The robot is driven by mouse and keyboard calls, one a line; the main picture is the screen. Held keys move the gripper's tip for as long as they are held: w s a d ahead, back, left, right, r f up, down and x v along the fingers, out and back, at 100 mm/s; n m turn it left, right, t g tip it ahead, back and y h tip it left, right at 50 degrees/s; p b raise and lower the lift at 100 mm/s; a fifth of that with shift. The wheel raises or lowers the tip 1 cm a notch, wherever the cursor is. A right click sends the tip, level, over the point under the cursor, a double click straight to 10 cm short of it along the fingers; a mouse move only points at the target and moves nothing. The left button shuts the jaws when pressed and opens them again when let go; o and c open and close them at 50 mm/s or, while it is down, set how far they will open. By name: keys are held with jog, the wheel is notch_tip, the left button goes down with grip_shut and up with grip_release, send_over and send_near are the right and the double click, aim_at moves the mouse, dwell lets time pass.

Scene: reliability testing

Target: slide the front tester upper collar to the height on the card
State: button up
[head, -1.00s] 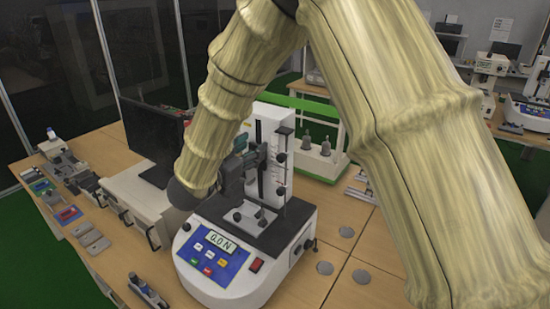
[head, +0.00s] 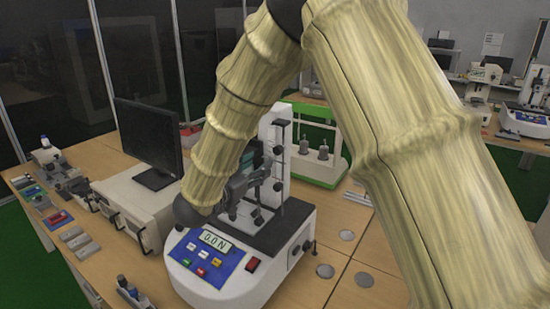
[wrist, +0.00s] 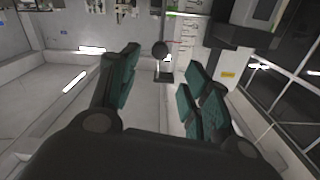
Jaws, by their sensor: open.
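The front tester (head: 235,262) is a white bench unit with a blue panel, a display showing 0.0 N and a white column. A thin dark upright rod by the column carries dark collars: the upper collar (head: 278,150) and a lower one (head: 277,186). My gripper (head: 262,172) is open beside the rod, left of it, between the two collars' heights; contact cannot be told. In the wrist view my gripper (wrist: 162,88) has its green-padded fingers apart, with a dark round knob (wrist: 160,50) beyond the gap. I cannot make out the card's writing.
A monitor (head: 150,140) on a white cabinet stands left of the tester. A green-framed stand with weights (head: 322,150) is behind it. Small tools and blocks (head: 75,238) lie along the left bench. Bare bench with flat grey discs (head: 325,271) lies to the right.

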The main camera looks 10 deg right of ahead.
aim_at(276, 152)
jog(key=p+x, duration=0.3)
jog(key=x, duration=0.5)
jog(key=shift+w+d+r+p, duration=0.1)
jog(key=shift+w+r+p, duration=0.05)
jog(key=shift+p, duration=0.15)
jog(key=shift+p+x, duration=0.3)
jog(key=shift+x, duration=0.65)
jog(key=shift+c, duration=0.5)
grip_shut()
